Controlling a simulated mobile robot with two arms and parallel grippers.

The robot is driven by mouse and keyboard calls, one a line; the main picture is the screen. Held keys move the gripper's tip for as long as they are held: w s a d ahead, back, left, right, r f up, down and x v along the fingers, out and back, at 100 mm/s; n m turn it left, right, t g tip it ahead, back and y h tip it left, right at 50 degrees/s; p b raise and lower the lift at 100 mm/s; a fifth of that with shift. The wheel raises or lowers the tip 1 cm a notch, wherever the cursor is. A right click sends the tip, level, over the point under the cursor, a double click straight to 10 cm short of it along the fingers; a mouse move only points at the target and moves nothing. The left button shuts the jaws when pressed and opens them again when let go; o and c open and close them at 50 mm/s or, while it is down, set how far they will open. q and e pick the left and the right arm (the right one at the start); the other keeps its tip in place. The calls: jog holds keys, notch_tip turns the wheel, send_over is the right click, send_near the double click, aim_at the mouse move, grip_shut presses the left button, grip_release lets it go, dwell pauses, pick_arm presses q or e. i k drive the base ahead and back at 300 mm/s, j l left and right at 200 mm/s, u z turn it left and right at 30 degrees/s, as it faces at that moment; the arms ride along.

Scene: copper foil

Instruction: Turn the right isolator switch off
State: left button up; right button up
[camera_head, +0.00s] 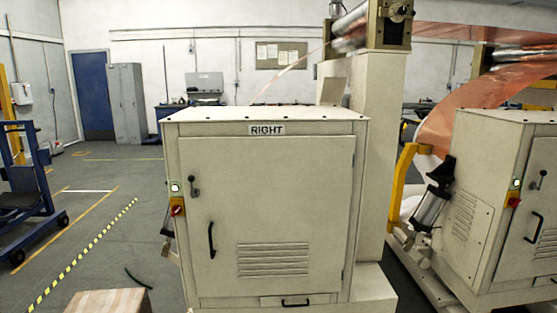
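A cream cabinet labelled RIGHT (266,129) stands in front of me, slightly left of the picture's middle. Its isolator switch (177,206), a red knob on a yellow plate, is at the left edge of the cabinet front. The knob's exact position is too small to read. A small white lit lamp (175,187) sits just above the switch. Neither of my grippers shows in the view.
A second cabinet (530,205) with a similar red and yellow switch (514,199) stands at the right. Copper foil (452,117) runs above it. A wooden-looking box (108,301) is at the bottom left. A blue cart (32,195) stands far left, with open floor between.

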aim_at(176, 210)
jog(key=i+u, duration=0.15)
jog(key=i, duration=0.4)
jog(key=i+l+u, duration=0.2)
jog(key=i, duration=0.3)
